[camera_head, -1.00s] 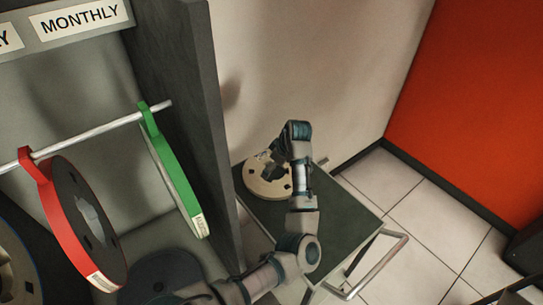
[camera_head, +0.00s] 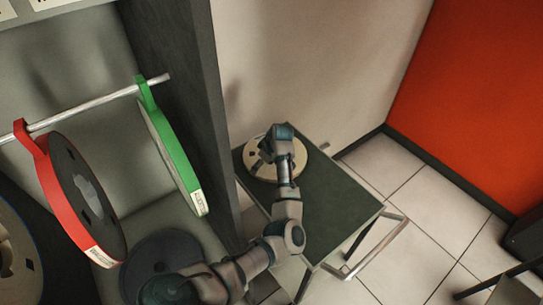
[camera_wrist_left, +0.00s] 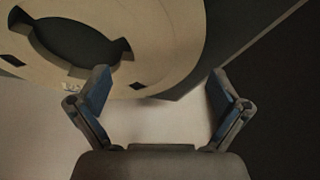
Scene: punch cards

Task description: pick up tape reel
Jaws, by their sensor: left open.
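A cream tape reel (camera_head: 261,172) with a dark hub opening lies flat at the back left of a dark-topped cart (camera_head: 335,212). My left gripper (camera_head: 266,152) is open over the reel in the head view, its hand hiding part of the reel. In the left wrist view, the reel (camera_wrist_left: 165,52) fills the upper left, with its hub opening and small dark slots visible. The left gripper's open fingers (camera_wrist_left: 160,85) hold nothing; the reel's near edge lies beyond and partly between them. Contact cannot be told. My right gripper is not in view.
A red reel (camera_head: 55,200) and a green reel (camera_head: 172,155) hang from a metal rod (camera_head: 80,110) in a cabinet. The cabinet's dark side panel (camera_head: 180,100) stands left of the cart. A wall is behind it. The cart's right half is clear.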

